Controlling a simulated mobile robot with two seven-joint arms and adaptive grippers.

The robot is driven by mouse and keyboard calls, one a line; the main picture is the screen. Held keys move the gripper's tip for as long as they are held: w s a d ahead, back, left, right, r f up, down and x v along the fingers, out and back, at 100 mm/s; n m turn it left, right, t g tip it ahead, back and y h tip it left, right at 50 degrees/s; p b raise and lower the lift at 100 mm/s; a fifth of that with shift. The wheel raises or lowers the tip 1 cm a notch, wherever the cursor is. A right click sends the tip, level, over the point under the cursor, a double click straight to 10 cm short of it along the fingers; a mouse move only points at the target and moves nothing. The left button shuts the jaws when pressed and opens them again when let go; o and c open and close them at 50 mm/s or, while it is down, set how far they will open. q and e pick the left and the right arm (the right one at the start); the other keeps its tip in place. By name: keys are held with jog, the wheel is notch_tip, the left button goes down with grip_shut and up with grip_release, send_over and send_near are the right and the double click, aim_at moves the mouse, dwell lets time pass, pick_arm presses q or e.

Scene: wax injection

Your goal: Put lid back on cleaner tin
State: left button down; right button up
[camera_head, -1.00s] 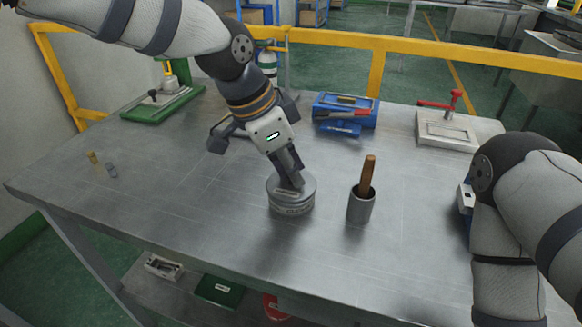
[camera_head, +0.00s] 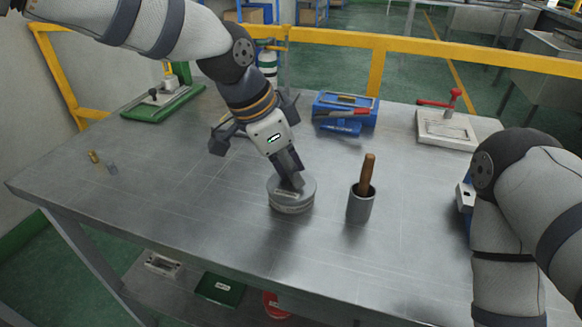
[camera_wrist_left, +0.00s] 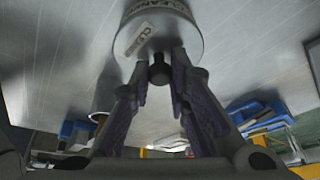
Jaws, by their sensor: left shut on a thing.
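The cleaner tin (camera_head: 291,207) is a short, round grey metal tin standing upright on the table. Its round grey lid (camera_head: 307,186) is at the top of the tin, with no clear gap visible between them. My left gripper (camera_head: 290,182) points down onto the lid from above. In the left wrist view its fingers (camera_wrist_left: 160,72) are shut on the lid's dark knob (camera_wrist_left: 158,68). The labelled lid (camera_wrist_left: 150,38) and the tin's lettered side (camera_wrist_left: 172,8) show beyond the knob. Whether the lid is fully seated cannot be told.
A grey cup (camera_head: 360,207) with a wooden-handled tool (camera_head: 367,172) stands close right of the tin. A blue tray of tools (camera_head: 345,112) and a red-handled clamp plate (camera_head: 447,130) are behind. Small fittings (camera_head: 102,162) lie left. The left front table is clear.

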dwell(0.3)
pick_arm(q)
jog(key=c, duration=1)
grip_release()
jog(key=shift+o, duration=0.2)
jog(key=shift+r+p, duration=0.3)
jog(key=shift+r, duration=3.25)
grip_shut()
jog(key=shift+f, duration=2.3)
